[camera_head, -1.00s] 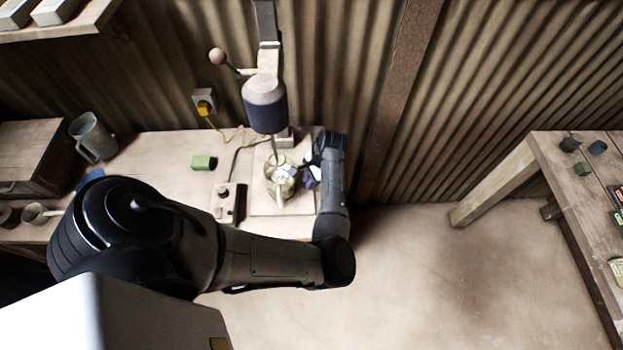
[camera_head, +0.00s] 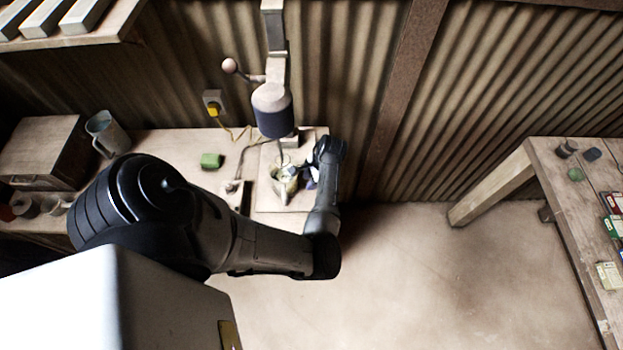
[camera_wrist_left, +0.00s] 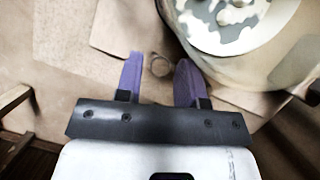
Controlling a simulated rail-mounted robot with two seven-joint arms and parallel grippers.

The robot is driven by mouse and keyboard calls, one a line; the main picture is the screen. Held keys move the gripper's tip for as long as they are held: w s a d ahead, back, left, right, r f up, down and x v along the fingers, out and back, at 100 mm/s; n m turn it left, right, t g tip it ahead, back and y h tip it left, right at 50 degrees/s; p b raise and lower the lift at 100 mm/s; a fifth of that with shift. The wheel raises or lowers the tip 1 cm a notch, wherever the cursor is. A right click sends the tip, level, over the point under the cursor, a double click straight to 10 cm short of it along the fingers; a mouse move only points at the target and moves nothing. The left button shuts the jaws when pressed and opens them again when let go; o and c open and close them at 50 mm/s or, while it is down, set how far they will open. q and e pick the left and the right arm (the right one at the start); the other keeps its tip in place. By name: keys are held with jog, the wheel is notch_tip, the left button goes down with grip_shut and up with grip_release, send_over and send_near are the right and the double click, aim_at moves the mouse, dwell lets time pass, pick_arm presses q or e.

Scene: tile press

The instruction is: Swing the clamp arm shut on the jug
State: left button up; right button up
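A pale, shiny vessel that looks like the jug (camera_head: 284,187) stands on a board below the press head (camera_head: 271,108). In the left wrist view a large cream round body with a mottled grey-and-white top (camera_wrist_left: 236,22), apparently this jug, fills the upper right. My left gripper (camera_head: 308,173) is low, just right of the jug. In the left wrist view its purple fingers (camera_wrist_left: 158,72) are apart with nothing held between them. A small round piece (camera_wrist_left: 159,65) shows beyond the fingertips. I cannot clearly make out the clamp arm. My right gripper is not in view.
A grey pitcher (camera_head: 106,133) and a wooden box (camera_head: 45,150) stand on the left of the bench. A second table (camera_head: 570,190) is at far right, with open floor between.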

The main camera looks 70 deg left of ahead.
pick_arm(q)
jog(key=shift+o, duration=0.7)
jog(key=v, duration=1.3)
jog(key=shift+r, duration=0.4)
jog(key=shift+w, duration=0.1)
